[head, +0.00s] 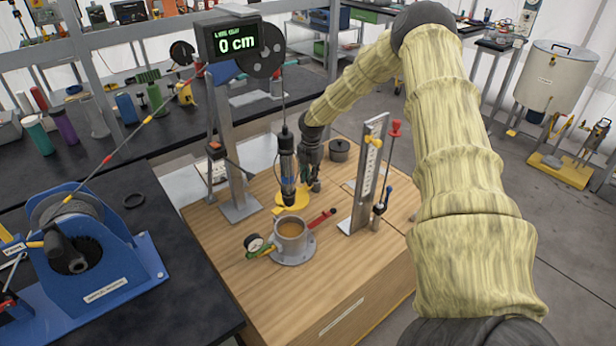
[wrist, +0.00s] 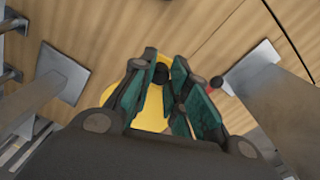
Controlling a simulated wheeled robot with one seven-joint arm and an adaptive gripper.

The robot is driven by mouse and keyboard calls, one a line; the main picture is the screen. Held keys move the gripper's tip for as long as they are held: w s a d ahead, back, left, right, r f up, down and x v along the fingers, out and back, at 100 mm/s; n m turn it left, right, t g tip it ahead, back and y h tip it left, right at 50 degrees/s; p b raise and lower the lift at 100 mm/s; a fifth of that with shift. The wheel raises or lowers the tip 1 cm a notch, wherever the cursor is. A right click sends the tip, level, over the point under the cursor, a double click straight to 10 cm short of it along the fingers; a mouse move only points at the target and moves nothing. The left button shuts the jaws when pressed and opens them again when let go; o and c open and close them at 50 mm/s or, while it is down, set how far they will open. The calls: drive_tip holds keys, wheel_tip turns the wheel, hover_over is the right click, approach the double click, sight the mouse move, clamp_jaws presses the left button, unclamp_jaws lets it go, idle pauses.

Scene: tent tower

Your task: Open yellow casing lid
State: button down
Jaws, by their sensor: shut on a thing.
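The yellow lid (head: 287,199) is a flat disc just behind the open grey casing (head: 292,246). The casing stands upright on the wooden top, and brownish fluid shows in its mouth. My gripper (head: 315,186) is at the lid's right side, partly behind a hanging dark tool. In the wrist view my gripper (wrist: 161,64) is closed around the dark knob of the yellow lid (wrist: 153,110). The fingers hide much of the lid. I cannot tell whether the lid rests on the wood or hangs just above it.
The hanging tool (head: 288,166) is on a cable close to my gripper. A gauge (head: 254,243) and a red handle (head: 322,217) stick out from the casing. A metal upright (head: 367,180) stands to the right, a display post (head: 231,150) to the left. A lidded pot (head: 339,151) sits behind.

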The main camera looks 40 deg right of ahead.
drive_tip(key=c, duration=1.7)
unclamp_jaws()
drive_tip(key=shift+s+f, duration=0.25)
drive_tip(key=shift+f, duration=0.05)
drive_tip(key=o, duration=0.4)
drive_tip(key=shift+w+d+f, duration=0.15)
drive_tip(key=shift+w, duration=0.05)
drive_tip(key=shift+w+r, duration=0.1)
drive_tip(key=shift+r, duration=0.6)
drive_tip(key=r, duration=1)
drive_tip(key=shift+s+d+r, duration=0.15)
drive_tip(key=shift+s+r, duration=0.2)
drive_tip(key=shift+r, duration=0.05)
